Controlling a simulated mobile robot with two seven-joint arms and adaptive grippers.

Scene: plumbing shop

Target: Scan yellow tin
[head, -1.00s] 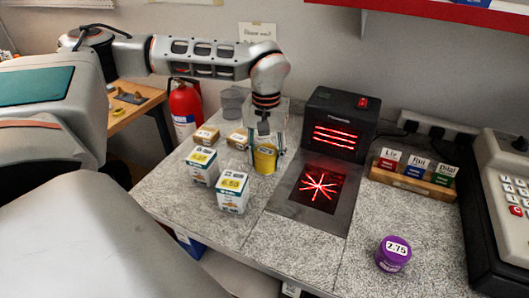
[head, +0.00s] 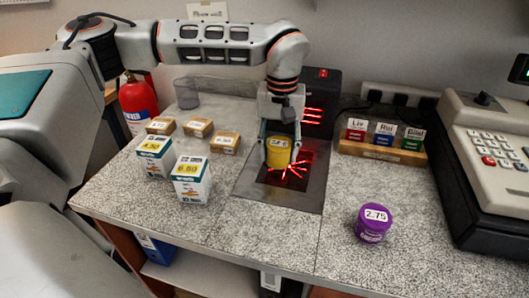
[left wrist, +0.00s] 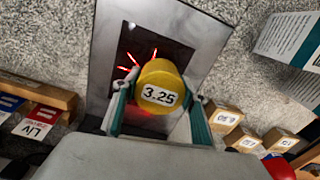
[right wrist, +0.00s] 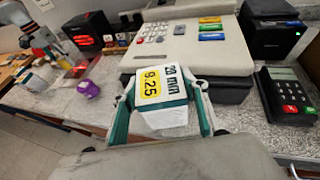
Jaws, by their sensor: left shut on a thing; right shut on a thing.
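The yellow tin (head: 278,153) is held upright between the fingers of my left gripper (head: 280,160), over the left part of the scanner's dark window with red beams (head: 290,178). The left wrist view shows the tin (left wrist: 158,72) with a 3.25 label, the gripper (left wrist: 157,100) shut around it and red beams beside it. Whether the tin touches the window I cannot tell. The scanner's black upright part (head: 322,92) with red lines stands behind, partly hidden by my arm. My right gripper (right wrist: 160,98) is shut on a white and green box (right wrist: 162,92) labelled 9.25.
Two white and green boxes (head: 191,180) and several small tan boxes (head: 198,128) stand left of the scanner. A purple tin (head: 372,224) is at right front. A card stand (head: 384,152) and cash register (head: 490,150) are at right.

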